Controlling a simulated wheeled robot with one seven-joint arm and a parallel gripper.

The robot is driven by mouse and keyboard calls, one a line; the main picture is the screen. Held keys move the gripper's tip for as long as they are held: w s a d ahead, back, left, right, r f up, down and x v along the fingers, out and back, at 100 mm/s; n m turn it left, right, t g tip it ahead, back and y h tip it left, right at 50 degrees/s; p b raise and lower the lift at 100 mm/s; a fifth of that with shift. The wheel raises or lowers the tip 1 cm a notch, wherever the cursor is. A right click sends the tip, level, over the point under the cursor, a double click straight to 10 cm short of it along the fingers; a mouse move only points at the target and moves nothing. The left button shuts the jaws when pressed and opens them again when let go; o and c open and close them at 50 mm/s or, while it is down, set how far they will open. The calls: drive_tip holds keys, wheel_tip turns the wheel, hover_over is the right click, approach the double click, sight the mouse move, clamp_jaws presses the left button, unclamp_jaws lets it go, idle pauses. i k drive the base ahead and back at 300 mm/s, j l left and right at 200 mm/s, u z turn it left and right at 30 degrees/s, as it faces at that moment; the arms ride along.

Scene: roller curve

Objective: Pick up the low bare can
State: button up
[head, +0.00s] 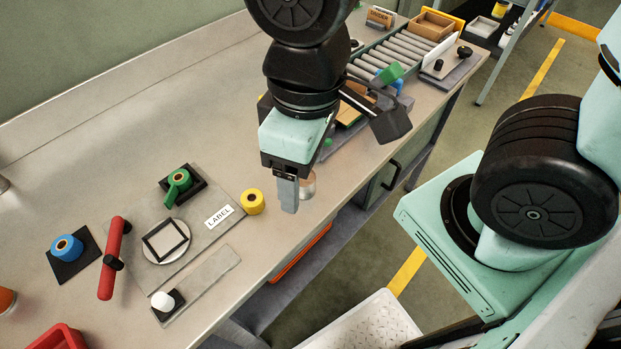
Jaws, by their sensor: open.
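A low can (308,184) with a bare, pale metallic look stands near the front edge of the bench. It is partly hidden by my gripper (290,196), and I see only its right part. My gripper points down at the can, with one grey finger showing in front and to the left of it. The other finger is hidden. The gripper is open. I cannot tell from this view whether a finger touches the can or whether the can stands between the fingers.
A roller conveyor (392,53) with a cardboard box (434,24) lies at the back right.

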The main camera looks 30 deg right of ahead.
sight(308, 188)
drive_tip(key=j+z, duration=0.25)
drive_tip(key=k+j+z, duration=0.2)
drive_tip(key=j, duration=0.2)
drive_tip(key=k+j+z, duration=0.1)
drive_tip(key=j+z, duration=0.15)
drive_tip(key=j, duration=0.1)
